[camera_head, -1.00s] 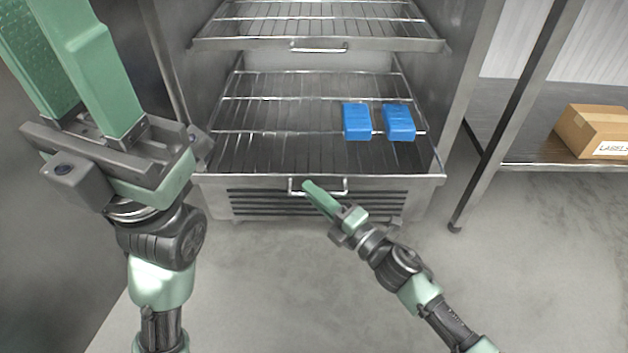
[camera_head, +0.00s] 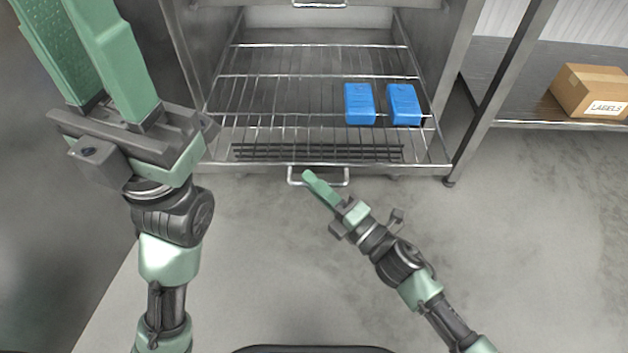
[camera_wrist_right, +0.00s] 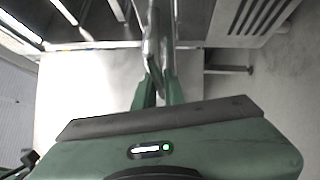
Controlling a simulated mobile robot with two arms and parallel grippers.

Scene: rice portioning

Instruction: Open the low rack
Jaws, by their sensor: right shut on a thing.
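The low rack (camera_head: 262,94) is a wire shelf on the lower level of the steel cabinet, with a metal bar handle (camera_head: 334,183) on its front edge. The rack sticks out in front of the vented base panel, so the vent shows through its wires. My right gripper (camera_head: 309,177) is shut on the handle; in the right wrist view the fingers (camera_wrist_right: 158,88) close around the bar. My left gripper (camera_head: 85,45) is raised at the left, clear of the rack, with its two fingers apart and nothing seen between them.
Two blue packs (camera_head: 359,104) (camera_head: 404,104) lie on the right part of the rack. An upper rack with its own handle (camera_head: 320,4) is above. A cardboard box (camera_head: 592,91) marked LABELS sits on a steel shelf at the right. The floor (camera_head: 270,270) in front is clear.

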